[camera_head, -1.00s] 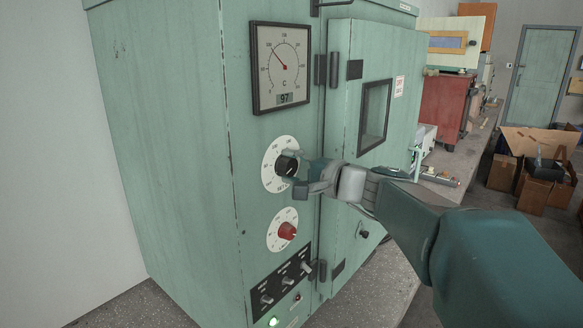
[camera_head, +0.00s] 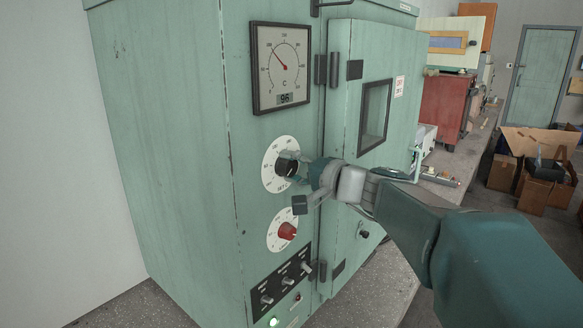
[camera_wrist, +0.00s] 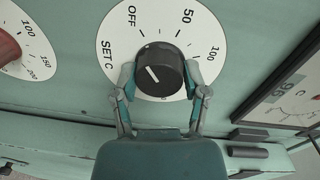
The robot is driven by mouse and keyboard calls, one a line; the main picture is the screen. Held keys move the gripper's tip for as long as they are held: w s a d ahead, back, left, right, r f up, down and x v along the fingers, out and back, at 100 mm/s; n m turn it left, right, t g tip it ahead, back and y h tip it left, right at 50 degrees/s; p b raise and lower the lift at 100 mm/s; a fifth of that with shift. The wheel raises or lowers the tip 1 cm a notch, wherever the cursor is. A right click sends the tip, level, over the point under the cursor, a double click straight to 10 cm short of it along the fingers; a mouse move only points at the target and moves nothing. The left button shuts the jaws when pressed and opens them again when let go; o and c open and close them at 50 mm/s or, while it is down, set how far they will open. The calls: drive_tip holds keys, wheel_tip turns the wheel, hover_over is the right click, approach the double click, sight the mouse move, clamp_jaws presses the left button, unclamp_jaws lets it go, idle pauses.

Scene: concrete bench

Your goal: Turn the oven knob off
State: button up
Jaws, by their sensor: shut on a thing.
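The oven is a tall pale-green cabinet (camera_head: 170,130). Its black knob (camera_head: 285,164) sits on a white dial (camera_head: 270,180) on the front panel. In the wrist view the black knob (camera_wrist: 160,68) is between the two fingers of my gripper (camera_wrist: 160,76), which is shut on its sides. The knob's white line points up and left, roughly toward the OFF mark on the dial (camera_wrist: 175,25); I cannot tell whether it lines up exactly. In the head view my gripper (camera_head: 298,186) is tilted, with one dark fingertip low beside the dial.
A red knob (camera_head: 287,231) on its own dial is just below. A row of switches (camera_head: 286,279) and a lit green lamp (camera_head: 273,321) are lower. The gauge (camera_head: 281,68) above reads 96.

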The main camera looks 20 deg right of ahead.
drive_tip(key=o, duration=1.2)
drive_tip(key=shift+a+f, duration=0.1)
drive_tip(key=shift+f, duration=0.2)
drive_tip(key=shift+c, duration=0.2)
drive_tip(key=shift+r, duration=0.1)
drive_tip(key=v, duration=1.2)
